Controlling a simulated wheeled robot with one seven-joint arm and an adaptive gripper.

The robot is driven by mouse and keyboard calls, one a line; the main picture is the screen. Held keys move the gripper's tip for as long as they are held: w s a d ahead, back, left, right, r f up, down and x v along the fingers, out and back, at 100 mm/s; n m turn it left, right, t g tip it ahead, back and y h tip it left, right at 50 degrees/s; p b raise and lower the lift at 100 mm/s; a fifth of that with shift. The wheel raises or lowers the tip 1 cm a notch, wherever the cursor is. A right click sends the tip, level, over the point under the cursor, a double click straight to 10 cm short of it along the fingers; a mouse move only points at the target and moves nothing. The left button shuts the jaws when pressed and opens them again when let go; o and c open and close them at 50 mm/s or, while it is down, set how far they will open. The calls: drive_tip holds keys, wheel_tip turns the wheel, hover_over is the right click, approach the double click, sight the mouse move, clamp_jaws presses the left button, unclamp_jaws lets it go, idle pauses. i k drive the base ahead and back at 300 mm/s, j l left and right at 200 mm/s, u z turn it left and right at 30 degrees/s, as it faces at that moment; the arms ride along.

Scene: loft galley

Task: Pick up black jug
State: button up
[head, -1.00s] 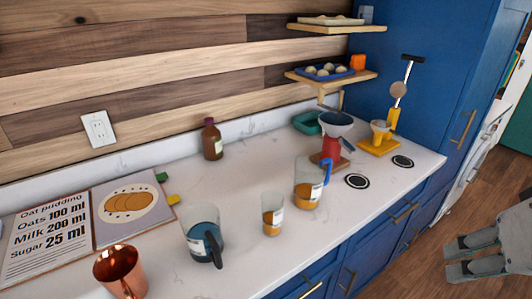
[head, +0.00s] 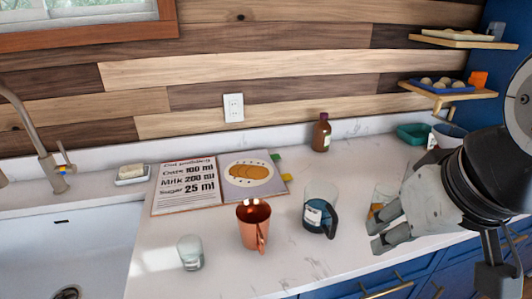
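The black jug (head: 313,217) is a clear measuring jug with a black handle, a white label and dark blue contents. It stands upright on the white counter in the head view, its handle on its right side. My gripper (head: 374,236) is to the right of the jug and apart from it, its fingers pointing left toward the handle. The two grey fingers are spread with a gap between them, and nothing shows in it.
A copper mug (head: 252,228) stands close left of the jug, with a small glass (head: 190,253) farther left. An open recipe book (head: 185,187) lies behind. A brown bottle (head: 321,134) stands by the wall. An amber-filled container (head: 381,197) is partly hidden behind my gripper. A sink (head: 70,245) is at left.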

sight(320, 197)
drive_tip(key=k+l+z, duration=0.1)
drive_tip(key=l+z, duration=0.15)
drive_tip(key=k+l+z, duration=0.2)
drive_tip(key=l, duration=0.15)
drive_tip(key=l+z, duration=0.25)
